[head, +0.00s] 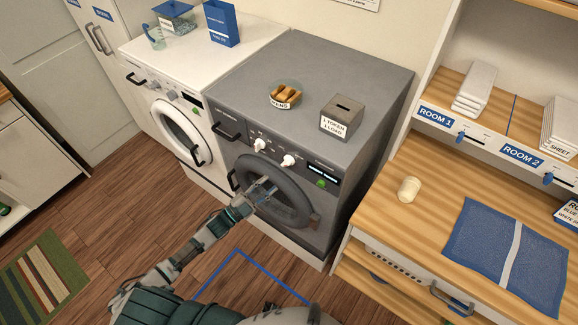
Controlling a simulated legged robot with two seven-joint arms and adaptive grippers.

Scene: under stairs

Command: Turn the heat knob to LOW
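The grey dryer (318,90) stands in the middle. Its sloped front panel carries two white knobs, a left knob (260,145) and a right knob (288,160). The lettering around them is too small to read, so I cannot tell which is the heat knob or where either points. My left gripper (268,187) is in front of the round dark door (290,208), below the two knobs and apart from them. Its fingers look spread with nothing between them. My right gripper is not in view.
A dish of tokens (285,94) and a token box (342,117) stand on the dryer. A white washer (165,100) adjoins it at left. Open floor lies at lower left.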

